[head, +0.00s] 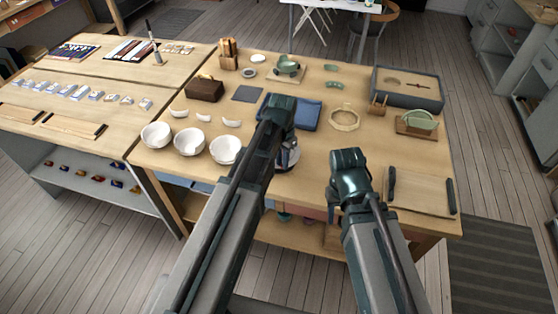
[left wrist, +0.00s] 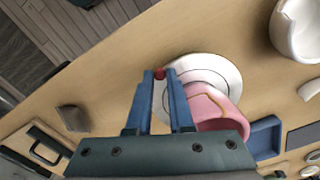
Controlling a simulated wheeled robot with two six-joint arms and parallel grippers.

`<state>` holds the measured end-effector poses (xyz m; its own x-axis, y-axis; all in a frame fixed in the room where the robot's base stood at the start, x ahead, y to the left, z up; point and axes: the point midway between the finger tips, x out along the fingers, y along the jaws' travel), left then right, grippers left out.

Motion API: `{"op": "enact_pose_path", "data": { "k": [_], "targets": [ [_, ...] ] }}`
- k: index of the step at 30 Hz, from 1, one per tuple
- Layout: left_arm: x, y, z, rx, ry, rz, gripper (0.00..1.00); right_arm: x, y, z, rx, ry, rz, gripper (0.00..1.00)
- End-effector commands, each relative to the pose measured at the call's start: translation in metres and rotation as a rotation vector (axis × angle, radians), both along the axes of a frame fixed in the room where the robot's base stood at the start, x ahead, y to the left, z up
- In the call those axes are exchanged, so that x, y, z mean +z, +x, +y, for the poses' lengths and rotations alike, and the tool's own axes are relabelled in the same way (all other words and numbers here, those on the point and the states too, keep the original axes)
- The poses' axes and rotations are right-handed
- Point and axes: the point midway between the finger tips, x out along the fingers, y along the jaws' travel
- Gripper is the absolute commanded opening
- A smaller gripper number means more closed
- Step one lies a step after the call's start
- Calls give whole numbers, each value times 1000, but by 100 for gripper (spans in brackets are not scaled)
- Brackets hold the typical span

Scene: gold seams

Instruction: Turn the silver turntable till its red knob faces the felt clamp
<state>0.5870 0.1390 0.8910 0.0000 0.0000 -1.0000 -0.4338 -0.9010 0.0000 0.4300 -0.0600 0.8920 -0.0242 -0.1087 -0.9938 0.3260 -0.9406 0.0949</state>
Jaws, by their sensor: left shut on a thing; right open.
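The silver turntable (left wrist: 226,70) is a pale round disc with dark rings in the left wrist view. A pink vessel with a gold seam (left wrist: 212,110) lies over part of it. The red knob (left wrist: 160,73) is at the disc's edge, between the fingertips of my left gripper (left wrist: 167,76), which is shut on it. In the head view my left gripper (head: 283,125) hides most of the turntable (head: 291,160). A small grey-brown block (left wrist: 74,118) near the table edge may be the felt clamp; I cannot be sure. My right gripper (head: 349,172) is open over the table front.
White bowls (head: 190,141) stand left of the turntable. A blue tray (head: 306,115) lies behind it. A board with dark bars (head: 420,190) is at the front right. A wooden ring (head: 344,118) and a grey box (head: 425,98) are further back.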

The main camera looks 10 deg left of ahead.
Motion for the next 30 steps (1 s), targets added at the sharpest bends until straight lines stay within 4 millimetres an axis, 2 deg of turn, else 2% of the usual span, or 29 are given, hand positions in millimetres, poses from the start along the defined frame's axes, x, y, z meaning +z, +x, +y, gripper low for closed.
{"op": "enact_pose_path", "data": {
  "k": [30],
  "targets": [
    [0,21,-31,506,-1,0,0,0,0,0,0,0,0,48]
  ]
}}
